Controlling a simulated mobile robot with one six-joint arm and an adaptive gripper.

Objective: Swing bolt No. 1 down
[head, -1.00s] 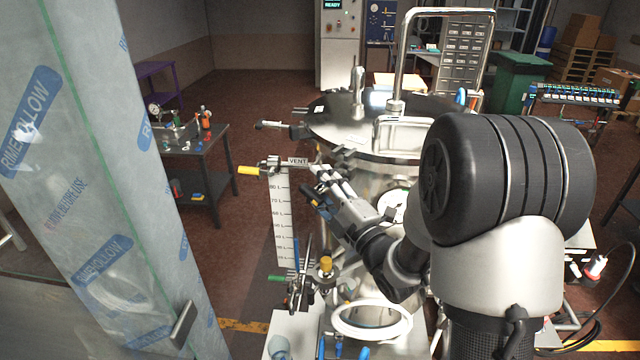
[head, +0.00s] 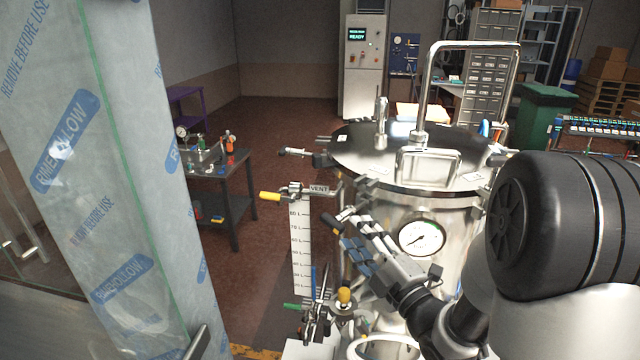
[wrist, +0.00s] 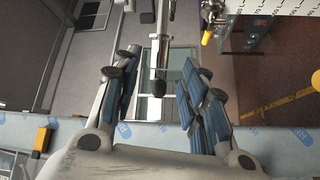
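The steel vessel (head: 385,215) stands right of centre in the head view, its round lid (head: 365,150) on top. A swing bolt (head: 296,152) sticks out level to the left at the lid's rim. I cannot read which bolt is No. 1. My gripper (head: 352,232) is beside the vessel's left wall, below the lid. In the wrist view my gripper (wrist: 165,68) is open, with blue-padded fingers on both sides. A metal rod with a dark rounded end (wrist: 158,84), apparently a bolt, hangs between them, apparently clear of both pads. Its other end is out of view.
A yellow-handled vent valve (head: 271,196) and a litre scale (head: 301,245) stand left of my gripper. A pressure gauge (head: 422,237) is on the vessel front. A tall lid handle (head: 425,90) rises above. A film-wrapped panel (head: 110,200) fills the left; a dark table (head: 235,180) stands behind.

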